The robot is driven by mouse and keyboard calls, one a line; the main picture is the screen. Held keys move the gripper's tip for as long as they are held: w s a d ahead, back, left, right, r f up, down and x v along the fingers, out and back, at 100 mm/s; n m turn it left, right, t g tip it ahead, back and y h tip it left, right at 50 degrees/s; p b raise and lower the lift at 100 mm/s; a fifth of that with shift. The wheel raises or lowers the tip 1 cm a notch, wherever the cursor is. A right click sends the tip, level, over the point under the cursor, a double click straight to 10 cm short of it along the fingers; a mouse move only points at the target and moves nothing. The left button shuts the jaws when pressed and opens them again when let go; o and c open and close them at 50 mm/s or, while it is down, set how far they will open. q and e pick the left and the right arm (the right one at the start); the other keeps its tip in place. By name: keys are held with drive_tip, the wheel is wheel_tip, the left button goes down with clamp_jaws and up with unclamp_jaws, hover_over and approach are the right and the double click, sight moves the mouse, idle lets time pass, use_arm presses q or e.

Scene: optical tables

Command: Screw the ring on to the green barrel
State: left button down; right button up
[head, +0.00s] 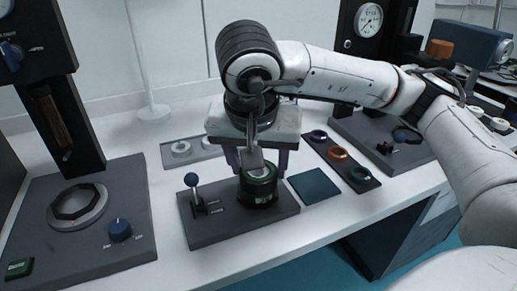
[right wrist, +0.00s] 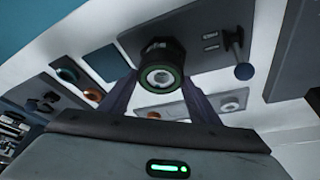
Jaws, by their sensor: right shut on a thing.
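The green barrel (head: 259,190) stands upright on a dark grey base (head: 225,226). It is a dark cylinder with green bands. My right gripper (head: 258,165) points straight down over it, with a purple finger on each side of its upper end. In the right wrist view, a round green-rimmed ring (right wrist: 162,77) shows end-on at the barrel's top, between the fingertips. The gripper is shut on this ring. I cannot tell how closely the ring sits on the barrel, as the hand hides part of it. My left gripper is out of view.
A lever with a blue knob (head: 191,179) stands on the base left of the barrel. A teal mat (head: 314,187) and a dark tray (head: 323,150) with purple, orange and green rings lie to the right. A grey plate (head: 171,161) lies behind. The table's front edge is close.

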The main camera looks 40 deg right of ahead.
drive_tip(key=m+p, duration=0.1)
drive_tip(key=m+g+p, duration=0.1)
drive_tip(key=m, duration=0.1)
drive_tip(key=m+h+p, duration=0.1)
drive_tip(key=p, duration=0.1)
drive_tip(key=shift+r, duration=0.3)
drive_tip(key=shift+f+m+g+p, duration=0.1)
drive_tip(key=shift+m+g+p, duration=0.35)
drive_tip(key=shift+m, duration=0.35)
drive_tip(key=o, duration=1)
drive_tip(key=shift+s+f+b, duration=0.1)
drive_tip(key=shift+f+b, duration=0.25)
drive_tip(key=shift+b, duration=0.05)
drive_tip(key=o, duration=0.4)
drive_tip(key=shift+d, duration=0.1)
drive_tip(key=shift+c, duration=0.2)
